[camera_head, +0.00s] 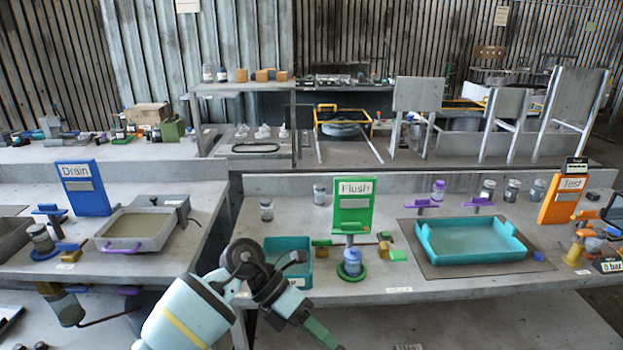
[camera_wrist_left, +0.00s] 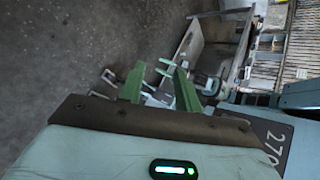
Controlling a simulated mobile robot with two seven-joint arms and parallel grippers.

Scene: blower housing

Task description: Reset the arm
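My left arm (camera_head: 195,310) comes in at the bottom of the head view and bends at a dark joint. My left gripper (camera_head: 322,336) points down and to the right in front of the flush bench's front edge. Only its green finger part shows there. In the left wrist view the two green fingers of the left gripper (camera_wrist_left: 158,78) stand apart with nothing held between them. The grey floor and a blurred, small light structure lie beyond the fingers. My right gripper is in neither view.
The flush bench (camera_head: 440,285) holds a green Flush sign (camera_head: 354,205), a teal bin (camera_head: 288,262) and a teal tray (camera_head: 471,240). An orange Test sign (camera_head: 562,200) stands right. A blue Drain sign (camera_head: 83,188) and grey tray (camera_head: 138,229) stand left.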

